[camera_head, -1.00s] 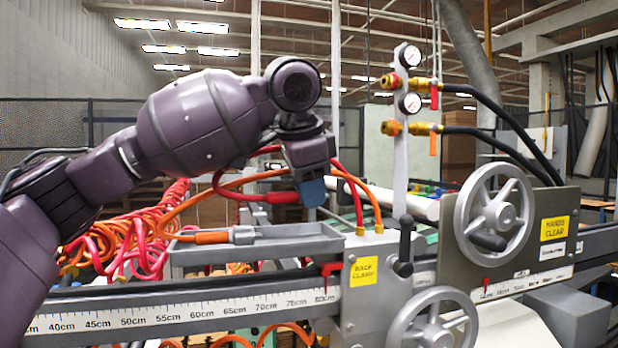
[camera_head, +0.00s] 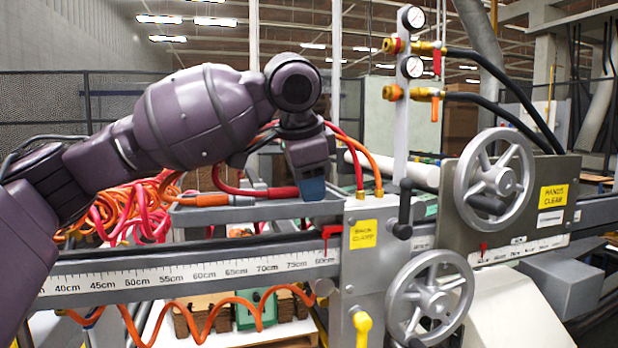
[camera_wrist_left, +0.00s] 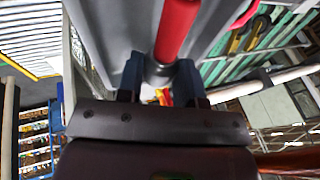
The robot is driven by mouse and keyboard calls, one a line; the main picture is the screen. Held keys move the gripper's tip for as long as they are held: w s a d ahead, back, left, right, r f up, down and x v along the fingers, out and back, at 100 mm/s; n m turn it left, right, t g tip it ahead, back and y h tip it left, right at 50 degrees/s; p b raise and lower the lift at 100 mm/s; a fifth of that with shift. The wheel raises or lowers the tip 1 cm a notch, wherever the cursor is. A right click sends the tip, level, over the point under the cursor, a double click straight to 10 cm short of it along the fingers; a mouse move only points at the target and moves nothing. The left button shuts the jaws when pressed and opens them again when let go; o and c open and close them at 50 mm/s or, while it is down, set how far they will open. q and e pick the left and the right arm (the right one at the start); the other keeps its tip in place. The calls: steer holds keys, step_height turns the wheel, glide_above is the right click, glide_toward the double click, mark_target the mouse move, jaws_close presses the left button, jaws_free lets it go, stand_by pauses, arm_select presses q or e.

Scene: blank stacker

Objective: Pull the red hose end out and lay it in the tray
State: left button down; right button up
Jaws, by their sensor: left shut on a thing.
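The red hose end (camera_head: 283,194) has a red sleeve and runs left into a red hose. My left gripper (camera_head: 312,189), with blue fingertips, is shut on it, over the right part of the grey tray (camera_head: 262,214). In the left wrist view the red sleeve (camera_wrist_left: 176,28) ends in a dark metal fitting (camera_wrist_left: 158,73) between the fingers of my left gripper (camera_wrist_left: 158,84). The hose end looks just above or at the tray's rim; I cannot tell whether it touches. My right gripper is not in view.
An orange hose end (camera_head: 211,200) lies in the tray's left part. A grey block with red and orange hoses (camera_head: 359,188) on top adjoins the tray's right side. A black-knobbed lever (camera_head: 402,231) and handwheel (camera_head: 495,184) stand further right. A ruler rail (camera_head: 190,273) runs below.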

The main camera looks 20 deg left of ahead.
arm_select(q)
steer(key=shift+f, duration=0.2)
steer(key=c, duration=0.7)
jaws_free()
steer(key=shift+f, duration=0.1)
steer(key=shift+s+d, duration=0.1)
steer(key=shift+s, duration=0.05)
steer(key=shift+c, duration=1.3)
